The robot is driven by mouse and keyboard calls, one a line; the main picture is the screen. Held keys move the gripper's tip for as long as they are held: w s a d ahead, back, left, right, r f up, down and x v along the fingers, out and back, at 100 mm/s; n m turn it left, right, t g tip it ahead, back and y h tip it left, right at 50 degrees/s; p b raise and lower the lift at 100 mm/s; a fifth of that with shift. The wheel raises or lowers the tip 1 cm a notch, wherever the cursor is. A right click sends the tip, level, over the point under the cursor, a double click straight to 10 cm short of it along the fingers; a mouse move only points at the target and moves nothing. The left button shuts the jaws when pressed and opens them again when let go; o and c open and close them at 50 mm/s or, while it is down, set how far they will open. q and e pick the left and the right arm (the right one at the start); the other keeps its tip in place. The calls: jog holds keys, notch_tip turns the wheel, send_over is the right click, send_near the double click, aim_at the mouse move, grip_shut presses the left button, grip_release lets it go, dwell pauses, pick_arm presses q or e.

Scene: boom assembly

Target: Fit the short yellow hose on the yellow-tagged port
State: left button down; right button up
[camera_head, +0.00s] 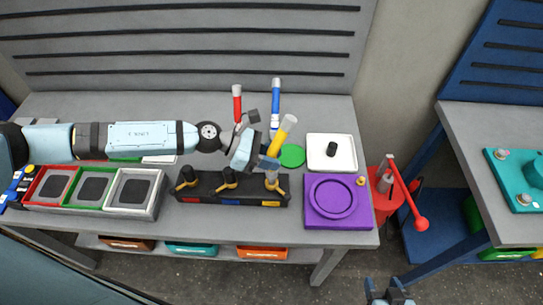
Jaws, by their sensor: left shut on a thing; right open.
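The short yellow hose (281,137), with a pale top end, is held tilted in my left gripper (268,158), its top leaning right. The gripper hides its lower end. The black port block (210,191) on the grey bench has three ports and red, blue and yellow tags along its front. The yellow tag (269,203) is below the right port (272,181). The hose and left gripper appear just behind and above that port; contact cannot be told. My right gripper (390,290) is open and low at the bottom edge, away from the bench.
A red hose (237,106) and a blue hose (275,106) stand behind my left gripper. A green disc (292,156), a white tray (314,160) and a purple block (338,218) are to the right. Bordered bins (127,207) stand left of the port block. A red lever stand (385,206) is beside the bench.

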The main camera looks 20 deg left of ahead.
pick_arm(q)
jog(key=shift+f+b, duration=1.45)
jog(key=shift+f, duration=0.2)
dwell(0.7)
jog(key=c, duration=0.8)
grip_release()
jog(key=shift+r, duration=0.1)
jog(key=b+v, duration=0.3)
jog(key=v, duration=0.9)
jog(key=shift+s+a+b, duration=0.15)
jog(key=shift+a+b, duration=0.25)
jog(key=shift+s+a+r, duration=0.1)
jog(key=shift+a+r, duration=0.2)
jog(key=shift+a, duration=0.2)
